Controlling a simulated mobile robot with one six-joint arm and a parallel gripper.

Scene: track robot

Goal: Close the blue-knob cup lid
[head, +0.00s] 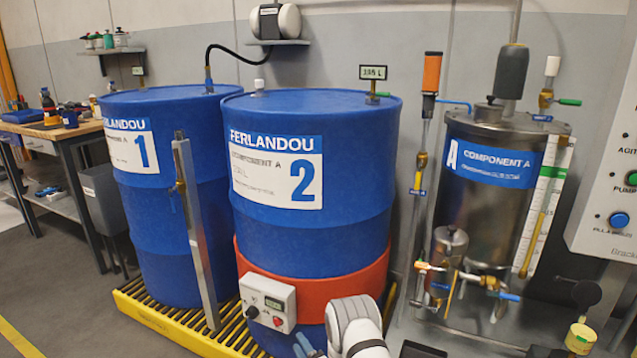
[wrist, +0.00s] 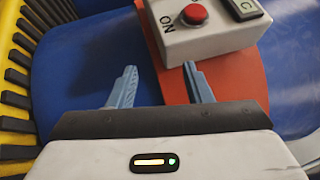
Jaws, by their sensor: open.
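My gripper (wrist: 162,82) is open and empty, its two blue-grey fingers apart in front of the blue drum and its orange band. In the head view its fingers (head: 306,346) show at the bottom edge, low before drum 2. No lid with a clearly blue knob can be made out. A small steel cup (head: 450,248) with a knobbed top stands before the Component A tank, right of my gripper and well apart from it. A yellow cup (head: 581,338) stands at the lower right, with a dark round piece (head: 586,293) above it; whether that is a lid is unclear.
Blue drum 1 (head: 155,215) and drum 2 (head: 310,230) stand on a yellow slatted pallet (head: 150,315). A grey control box (wrist: 205,25) with a red button is close ahead of my fingers. The steel tank (head: 478,215) has valves and pipes in front.

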